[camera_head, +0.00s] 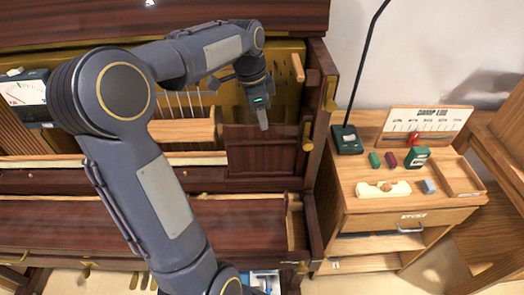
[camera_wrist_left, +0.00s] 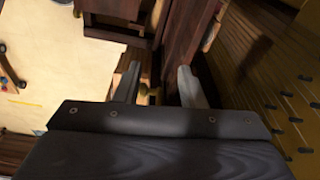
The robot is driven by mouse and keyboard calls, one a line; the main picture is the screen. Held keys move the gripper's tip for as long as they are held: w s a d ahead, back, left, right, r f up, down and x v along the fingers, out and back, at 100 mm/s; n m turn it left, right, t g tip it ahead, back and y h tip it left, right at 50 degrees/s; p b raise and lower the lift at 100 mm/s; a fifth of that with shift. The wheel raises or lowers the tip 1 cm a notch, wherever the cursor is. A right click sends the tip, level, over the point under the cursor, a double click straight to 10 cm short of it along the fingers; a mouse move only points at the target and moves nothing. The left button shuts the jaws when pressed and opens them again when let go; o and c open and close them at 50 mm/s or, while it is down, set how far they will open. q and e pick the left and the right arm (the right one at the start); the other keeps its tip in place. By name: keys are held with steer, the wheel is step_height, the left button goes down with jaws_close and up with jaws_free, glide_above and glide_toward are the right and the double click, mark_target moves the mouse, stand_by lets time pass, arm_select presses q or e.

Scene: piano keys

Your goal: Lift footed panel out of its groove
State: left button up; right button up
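A dark red-brown wooden panel (camera_head: 262,158) stands upright in the right part of the open piano; it looks like the footed panel. Its feet and groove cannot be made out. My left gripper (camera_head: 263,118) points down at the panel's upper edge, near its middle. In the left wrist view the two fingers of my left gripper (camera_wrist_left: 160,86) are spread apart, with a dark wooden edge (camera_wrist_left: 182,38) just beyond them. I cannot tell whether this edge lies between the fingers. My right gripper is out of view.
A wooden post with a brass piece (camera_head: 307,137) stands close right of the panel. A pale wooden rail (camera_head: 184,131) and strings lie to the left. A side cabinet (camera_head: 365,222) with small blocks, a lamp base (camera_head: 346,139) and a scale board (camera_head: 428,122) stands at right.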

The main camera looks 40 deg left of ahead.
mark_target(261, 138)
arm_select(q)
steer(key=shift+m+g, duration=0.4)
steer(key=shift+m, duration=0.5)
steer(key=w+a, duration=0.1)
steer(key=w+a+f, duration=0.1)
steer(key=w+a, duration=0.1)
steer(key=shift+a+f+p, duration=0.2)
steer(key=shift+a+p, duration=0.1)
steer(key=shift+p, duration=0.05)
steer(key=f, duration=0.5)
steer(key=f+p, duration=0.1)
steer(key=f, duration=0.1)
steer(key=shift+w+d+f, duration=0.15)
steer(key=shift+w+d, duration=0.1)
steer(key=shift+d, duration=0.15)
jaws_close()
